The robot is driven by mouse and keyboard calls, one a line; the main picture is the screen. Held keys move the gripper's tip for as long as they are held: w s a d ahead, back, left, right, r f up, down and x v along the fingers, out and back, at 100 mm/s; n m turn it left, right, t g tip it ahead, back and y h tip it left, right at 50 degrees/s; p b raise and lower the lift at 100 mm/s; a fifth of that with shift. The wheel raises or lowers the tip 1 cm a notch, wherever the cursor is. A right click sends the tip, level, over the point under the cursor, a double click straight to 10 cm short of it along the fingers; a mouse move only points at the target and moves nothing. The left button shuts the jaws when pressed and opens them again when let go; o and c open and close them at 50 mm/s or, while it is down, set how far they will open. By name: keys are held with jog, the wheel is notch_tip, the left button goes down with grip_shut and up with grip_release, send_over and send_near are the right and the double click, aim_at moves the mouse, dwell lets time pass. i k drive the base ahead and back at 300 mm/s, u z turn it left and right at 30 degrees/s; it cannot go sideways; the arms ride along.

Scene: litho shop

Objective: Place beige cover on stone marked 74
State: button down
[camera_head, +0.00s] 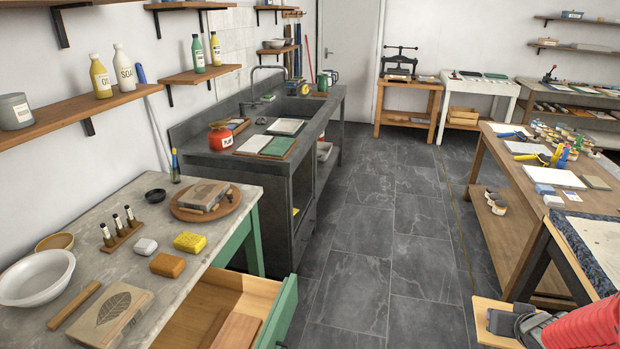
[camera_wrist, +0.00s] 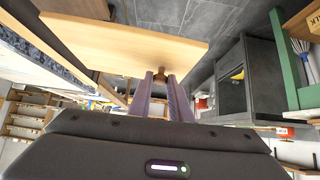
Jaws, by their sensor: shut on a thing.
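The beige cover (camera_wrist: 120,42) is a flat board with a small knob. My gripper (camera_wrist: 162,78) is shut on that knob in the wrist view. In the head view the cover (camera_head: 488,312) and my gripper (camera_head: 512,318) are at the bottom right, above the floor and clear of the tables. One stone with a leaf picture (camera_head: 112,314) lies on the left table's front corner. Another stone with a leaf picture (camera_head: 205,194) lies on a round wooden board (camera_head: 226,207) on the same table. I cannot read the number 74 on either.
The left table (camera_head: 150,215) also holds a white bowl (camera_head: 36,278), sponges (camera_head: 190,241), small bottles and a wooden bar (camera_head: 74,306). Its drawer (camera_head: 232,302) stands open toward the aisle. Tiled floor (camera_head: 370,235) is free between the left table and the right workbench (camera_head: 488,170).

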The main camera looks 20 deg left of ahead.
aim_at(204, 191)
jog(key=z, duration=0.15)
jog(key=i, duration=3.9)
